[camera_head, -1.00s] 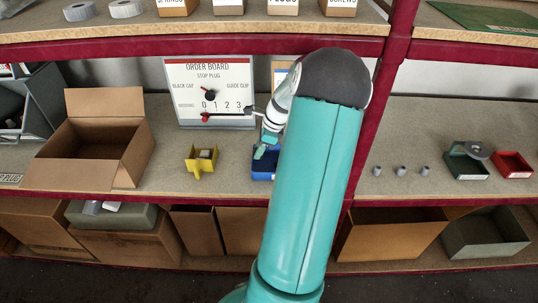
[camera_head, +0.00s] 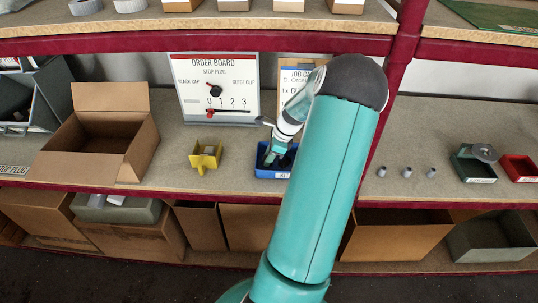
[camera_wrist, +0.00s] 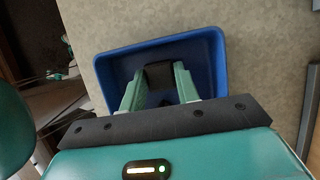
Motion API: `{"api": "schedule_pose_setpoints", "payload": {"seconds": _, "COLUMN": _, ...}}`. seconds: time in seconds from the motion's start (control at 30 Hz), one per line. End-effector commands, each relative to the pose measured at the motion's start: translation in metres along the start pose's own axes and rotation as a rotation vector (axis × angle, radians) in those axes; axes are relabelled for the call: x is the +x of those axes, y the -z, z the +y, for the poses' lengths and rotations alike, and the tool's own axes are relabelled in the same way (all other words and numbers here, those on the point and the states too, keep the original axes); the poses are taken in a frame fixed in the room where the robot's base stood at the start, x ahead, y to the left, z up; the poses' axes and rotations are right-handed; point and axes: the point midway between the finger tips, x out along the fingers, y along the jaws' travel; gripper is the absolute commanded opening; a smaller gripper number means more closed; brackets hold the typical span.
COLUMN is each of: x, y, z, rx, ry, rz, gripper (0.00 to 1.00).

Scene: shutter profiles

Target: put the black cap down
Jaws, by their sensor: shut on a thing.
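My gripper (camera_wrist: 158,82) is shut on the black cap (camera_wrist: 159,75) in the wrist view. The cap shows as a dark block between the two teal fingers. The fingers and cap are within the outline of the blue tray (camera_wrist: 112,62), towards its far wall. Whether the cap touches the tray floor I cannot tell. In the head view the gripper (camera_head: 278,152) is at the blue tray (camera_head: 268,174) on the shelf, and the cap cannot be made out there. My arm covers the tray's right side.
A yellow holder (camera_head: 205,158) stands left of the tray, with an open cardboard box (camera_head: 135,145) further left. The order board (camera_head: 220,90) stands behind. Several small grey plugs (camera_head: 407,172), a green bin (camera_head: 470,170) and a red bin (camera_head: 519,168) are to the right.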

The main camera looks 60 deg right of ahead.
Motion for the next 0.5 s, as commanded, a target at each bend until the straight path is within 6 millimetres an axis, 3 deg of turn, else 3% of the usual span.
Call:
{"api": "schedule_pose_setpoints", "payload": {"seconds": 0.03, "x": 0.0007, "y": 0.0001, "z": -0.0002, "rx": -0.001, "ry": 0.0, "rz": -0.001, "gripper": 0.35}}
{"api": "schedule_pose_setpoints", "payload": {"seconds": 0.13, "x": 0.0003, "y": 0.0005, "z": -0.0005, "rx": -0.001, "ry": 0.0, "rz": 0.0, "gripper": 0.53}}
{"api": "schedule_pose_setpoints", "payload": {"seconds": 0.5, "x": -0.0048, "y": -0.0005, "z": -0.0014, "rx": -0.001, "ry": 0.0, "rz": 0.001, "gripper": 0.53}}
